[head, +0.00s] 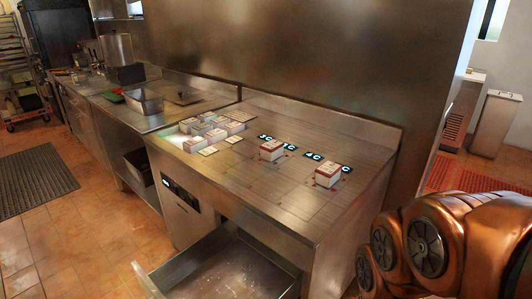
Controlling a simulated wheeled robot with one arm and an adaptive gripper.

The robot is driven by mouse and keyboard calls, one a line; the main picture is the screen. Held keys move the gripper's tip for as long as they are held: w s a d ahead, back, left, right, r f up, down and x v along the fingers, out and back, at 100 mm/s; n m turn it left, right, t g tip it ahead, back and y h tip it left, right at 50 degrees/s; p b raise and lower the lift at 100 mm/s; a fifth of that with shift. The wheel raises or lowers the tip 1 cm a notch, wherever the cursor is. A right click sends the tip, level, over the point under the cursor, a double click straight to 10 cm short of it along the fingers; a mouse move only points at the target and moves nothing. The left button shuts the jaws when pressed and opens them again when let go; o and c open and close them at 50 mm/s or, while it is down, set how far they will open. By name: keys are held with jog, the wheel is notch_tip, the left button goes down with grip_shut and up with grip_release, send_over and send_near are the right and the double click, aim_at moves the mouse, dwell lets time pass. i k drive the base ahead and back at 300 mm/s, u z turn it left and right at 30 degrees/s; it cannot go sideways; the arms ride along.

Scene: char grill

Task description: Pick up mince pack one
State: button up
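Two small white boxes with reddish-brown edges stand apart on the steel counter (240,185): a left box (271,152) and a right box (328,177). A cluster of similar pale boxes (210,131) sits further left on the counter. No readable label shows which of these is mince pack one. My copper-coloured arm fills the lower right corner. My gripper is not in view.
Glowing tags reading like 3C (265,138) and 4C (313,155) lie behind the two boxes. An open, seemingly empty drawer (225,262) juts out below the counter. A metal pan (145,101) stands on the far left counter. A steel wall backs the counter.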

aim_at(270, 151)
jog(key=k, duration=0.45)
jog(key=z, duration=1.15)
jog(key=i, duration=3)
jog(key=u, duration=3.85)
